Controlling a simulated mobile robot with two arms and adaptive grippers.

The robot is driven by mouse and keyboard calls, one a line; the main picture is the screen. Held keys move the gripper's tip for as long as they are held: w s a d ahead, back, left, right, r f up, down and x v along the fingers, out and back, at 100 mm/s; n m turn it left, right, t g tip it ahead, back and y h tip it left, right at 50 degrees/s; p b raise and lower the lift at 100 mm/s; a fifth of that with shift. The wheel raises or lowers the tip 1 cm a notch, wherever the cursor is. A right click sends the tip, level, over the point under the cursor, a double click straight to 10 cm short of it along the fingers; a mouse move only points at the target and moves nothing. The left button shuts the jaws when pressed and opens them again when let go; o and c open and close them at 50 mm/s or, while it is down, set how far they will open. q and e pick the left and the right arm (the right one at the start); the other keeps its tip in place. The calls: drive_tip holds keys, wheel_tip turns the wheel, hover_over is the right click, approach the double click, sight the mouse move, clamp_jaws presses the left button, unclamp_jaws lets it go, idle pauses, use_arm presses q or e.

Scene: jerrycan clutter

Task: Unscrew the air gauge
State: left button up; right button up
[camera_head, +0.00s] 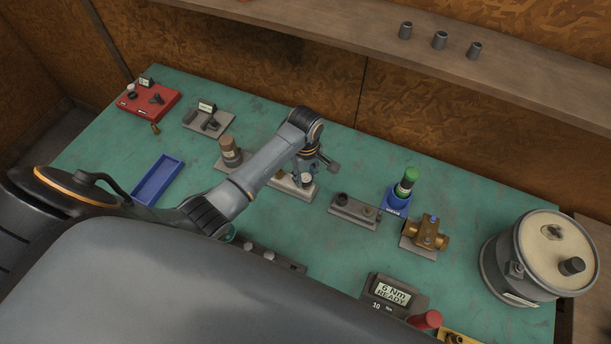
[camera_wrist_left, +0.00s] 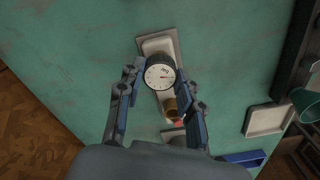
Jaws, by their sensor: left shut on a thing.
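The air gauge (camera_wrist_left: 160,77), with a round white dial and dark rim, shows in the left wrist view above a pale base plate (camera_wrist_left: 157,45). A brass fitting (camera_wrist_left: 171,105) is beside the dial. My left gripper (camera_wrist_left: 161,72) is shut on the gauge, one finger on each side of it. In the head view my left gripper (camera_head: 305,172) points down over the pale base plate (camera_head: 283,182), and my arm and fingers hide most of the gauge. My right gripper is in neither view.
On the green table (camera_head: 230,275) stand a red box (camera_head: 146,102), a blue tray (camera_head: 158,181), a green-capped bottle (camera_head: 406,184), a brass valve (camera_head: 427,234), a torque display (camera_head: 392,296) and a large metal canister (camera_head: 540,258). A shelf (camera_head: 350,45) runs along the back wall.

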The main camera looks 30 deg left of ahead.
sight(306, 177)
use_arm(q)
drive_tip(key=n, duration=0.3)
drive_tip(key=shift+n, duration=1)
drive_tip(key=o, duration=0.9)
drive_tip(key=shift+c, duration=0.2)
drive_tip(key=shift+r, duration=0.1)
drive_tip(key=shift+r, duration=1.45)
